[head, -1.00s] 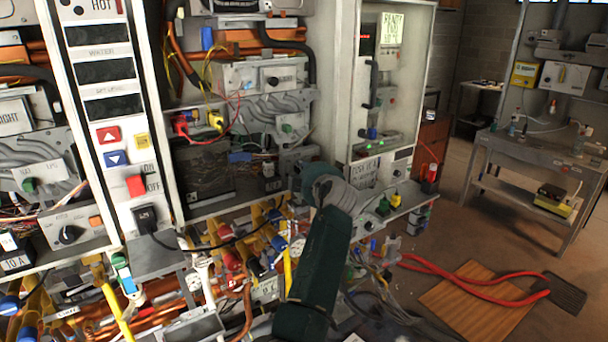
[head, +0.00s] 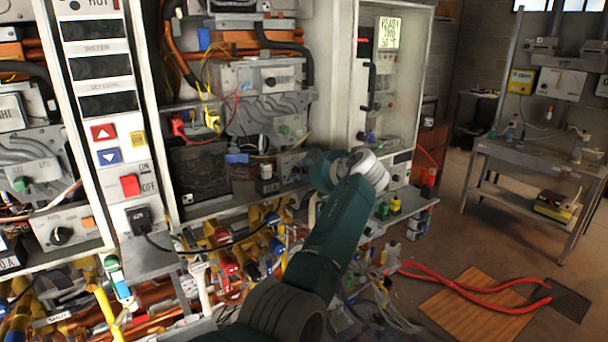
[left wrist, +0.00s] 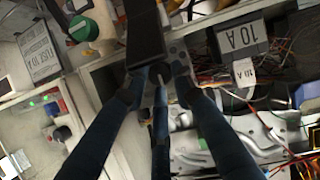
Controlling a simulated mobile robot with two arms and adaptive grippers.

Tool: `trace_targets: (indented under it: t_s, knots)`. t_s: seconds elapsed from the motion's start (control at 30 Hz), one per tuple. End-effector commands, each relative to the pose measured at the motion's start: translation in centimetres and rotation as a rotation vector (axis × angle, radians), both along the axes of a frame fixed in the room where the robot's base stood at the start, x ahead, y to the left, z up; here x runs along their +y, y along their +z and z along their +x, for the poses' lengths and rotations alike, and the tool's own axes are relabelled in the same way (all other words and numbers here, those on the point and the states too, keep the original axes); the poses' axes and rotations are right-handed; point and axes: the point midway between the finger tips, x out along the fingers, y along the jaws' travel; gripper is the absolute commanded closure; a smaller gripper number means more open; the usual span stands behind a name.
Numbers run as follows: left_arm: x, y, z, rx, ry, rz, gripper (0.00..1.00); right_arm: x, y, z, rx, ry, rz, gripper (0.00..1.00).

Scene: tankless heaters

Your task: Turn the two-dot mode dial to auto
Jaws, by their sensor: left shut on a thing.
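My left gripper (head: 310,168) reaches to the lower right of the middle open cabinet, at a small grey control module (head: 290,164). In the left wrist view its dark blue fingers (left wrist: 158,84) close together on a small dark part, which I take to be the mode dial (left wrist: 159,78). The fingers and wrist cover most of the dial, so its dots, pointer and the auto mark cannot be read. A dark block (left wrist: 145,38) stands just beyond the fingertips. My right gripper is not in view.
A green knob (left wrist: 83,28) sits close to the fingers. Loose wires and a 10 A label (left wrist: 236,36) are on the other side. The right cabinet (head: 418,100) stands near my arm. Pipes and valves crowd below. Open floor (head: 410,300) lies to the right, with red hoses (head: 460,290).

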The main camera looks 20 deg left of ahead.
Motion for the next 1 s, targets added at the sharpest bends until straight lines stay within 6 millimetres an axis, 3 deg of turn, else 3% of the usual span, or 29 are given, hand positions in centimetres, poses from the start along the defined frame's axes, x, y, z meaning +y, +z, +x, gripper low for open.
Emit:
trace_targets:
  t_s: [0.53,0.57,0.6,1.0]
  knots:
    - [0.20,0.13,0.01,0.023,0.003,0.021,1.00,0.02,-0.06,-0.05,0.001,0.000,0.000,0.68]
    - [0.20,0.13,0.01,0.023,0.003,0.021,0.73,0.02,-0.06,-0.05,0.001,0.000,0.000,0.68]
    - [0.22,0.13,0.02,0.022,0.003,0.022,0.68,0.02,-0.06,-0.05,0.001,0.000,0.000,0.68]
    - [-0.61,0.39,-0.43,0.021,-0.001,0.019,0.68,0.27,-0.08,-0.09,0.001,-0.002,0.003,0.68]
